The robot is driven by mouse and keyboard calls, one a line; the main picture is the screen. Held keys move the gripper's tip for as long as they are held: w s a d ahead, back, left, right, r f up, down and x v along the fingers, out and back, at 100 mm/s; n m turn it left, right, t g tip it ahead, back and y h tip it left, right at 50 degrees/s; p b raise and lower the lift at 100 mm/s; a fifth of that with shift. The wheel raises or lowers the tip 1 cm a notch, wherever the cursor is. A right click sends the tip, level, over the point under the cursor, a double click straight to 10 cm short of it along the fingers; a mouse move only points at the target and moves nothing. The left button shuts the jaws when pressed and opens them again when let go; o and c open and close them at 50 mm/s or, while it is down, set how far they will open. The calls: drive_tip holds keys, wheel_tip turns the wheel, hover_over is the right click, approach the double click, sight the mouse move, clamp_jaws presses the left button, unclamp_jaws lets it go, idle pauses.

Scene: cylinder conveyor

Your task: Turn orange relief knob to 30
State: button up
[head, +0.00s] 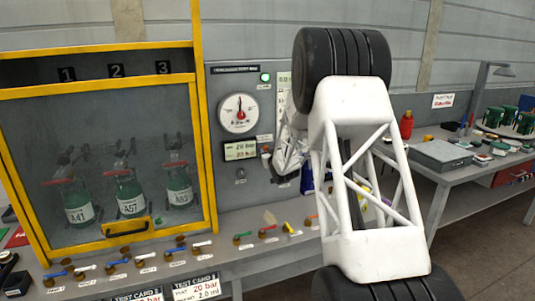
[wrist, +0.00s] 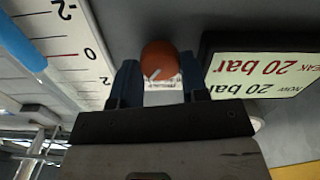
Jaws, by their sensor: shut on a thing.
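The orange relief knob (wrist: 160,58) is round, with a pale pointer line at its lower edge in the wrist view. My gripper (wrist: 160,78) has its two blue fingers on either side of the knob and is shut on it. A small white label below the knob is partly covered and unreadable. In the head view my arm hides most of my gripper.
A yellow-framed cabinet (head: 205,130) with several green cylinders stands at left. Coloured valve handles line the bench front. A printed scale (wrist: 75,45) is close beside the gripper.

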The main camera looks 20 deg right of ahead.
drive_tip(key=m, duration=1)
drive_tip(key=shift+m, duration=0.3)
drive_tip(key=o, duration=0.7)
drive_tip(key=shift+c, duration=0.2)
drive_tip(key=shift+s, duration=0.15)
drive_tip(key=s, duration=0.7)
drive_tip(key=shift+s, duration=0.3)
idle(0.4)
